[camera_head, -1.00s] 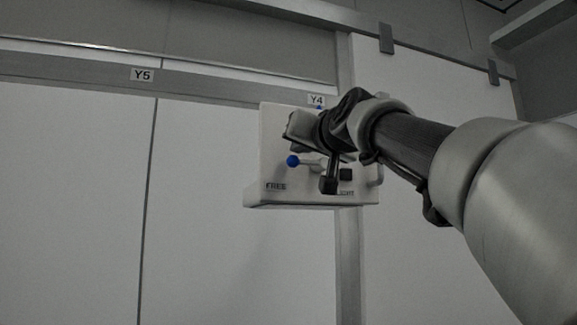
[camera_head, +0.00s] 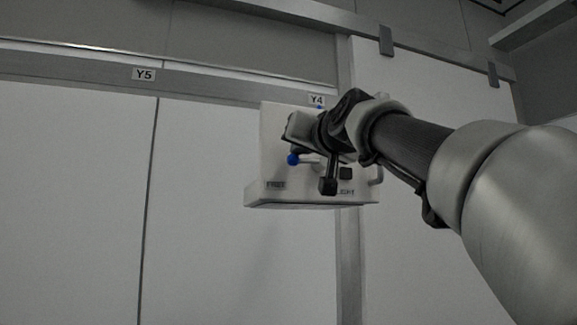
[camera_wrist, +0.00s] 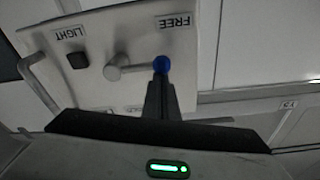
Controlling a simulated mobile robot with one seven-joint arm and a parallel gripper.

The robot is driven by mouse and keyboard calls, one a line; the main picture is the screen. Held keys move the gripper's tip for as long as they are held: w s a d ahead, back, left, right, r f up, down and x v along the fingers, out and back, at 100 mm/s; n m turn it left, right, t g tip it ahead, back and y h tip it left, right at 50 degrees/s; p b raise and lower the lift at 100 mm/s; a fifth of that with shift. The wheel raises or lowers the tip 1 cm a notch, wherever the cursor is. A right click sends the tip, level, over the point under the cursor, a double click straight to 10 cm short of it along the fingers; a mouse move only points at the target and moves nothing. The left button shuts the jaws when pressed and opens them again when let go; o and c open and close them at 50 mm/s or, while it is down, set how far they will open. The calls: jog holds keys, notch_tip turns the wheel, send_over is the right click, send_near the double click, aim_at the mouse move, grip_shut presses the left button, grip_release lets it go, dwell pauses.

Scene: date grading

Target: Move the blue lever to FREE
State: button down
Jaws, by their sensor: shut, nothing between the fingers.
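The blue lever is a pale arm with a blue ball knob (camera_head: 293,159) on a white wall panel (camera_head: 272,130). In the head view it points left, roughly level, above the FREE label (camera_head: 276,184). In the wrist view the panel is upside down; the knob (camera_wrist: 161,64) lies below and left of the FREE label (camera_wrist: 175,22). My gripper (camera_wrist: 161,90) is shut and empty, its fingertips right at the knob; I cannot tell whether they touch. In the head view my wrist hides the fingertips and part of the panel. Another label near the fingers is partly hidden.
A dark square button (camera_wrist: 77,61) sits by the LIGHT label (camera_wrist: 70,32). A pale handle (camera_wrist: 38,82) stands at the panel's side. Signs Y4 (camera_head: 316,100) and Y5 (camera_head: 143,75) are on the rail above. The wall left of the panel is clear.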

notch_tip(320, 180, up, 4)
jog(key=p, duration=0.4)
jog(key=b+v, duration=0.2)
jog(key=v, duration=0.7)
jog(key=shift+d+f, duration=0.2)
jog(key=shift+d, duration=0.2)
jog(key=s+d+f+g+h, duration=0.2)
jog(key=s+f+g, duration=0.15)
jog(key=f, duration=1.25)
jog(key=s+d+f+g+h, duration=0.15)
jog(key=f+g, duration=0.25)
jog(key=f, duration=1.1)
jog(key=s+d+f+g+h+p, duration=0.1)
jog(key=s+d+f+g, duration=0.15)
jog(key=s+f, duration=0.75)
jog(key=s+d+f+g+h, duration=0.1)
jog(key=s+f+g, duration=0.35)
jog(key=f, duration=1.05)
notch_tip(320, 180, up, 18)
jog(key=s+t+p, duration=0.1)
jog(key=p, duration=1.6)
jog(key=shift+d+r+p, duration=0.15)
jog(key=shift+r+p, duration=0.05)
jog(key=shift+p, duration=0.1)
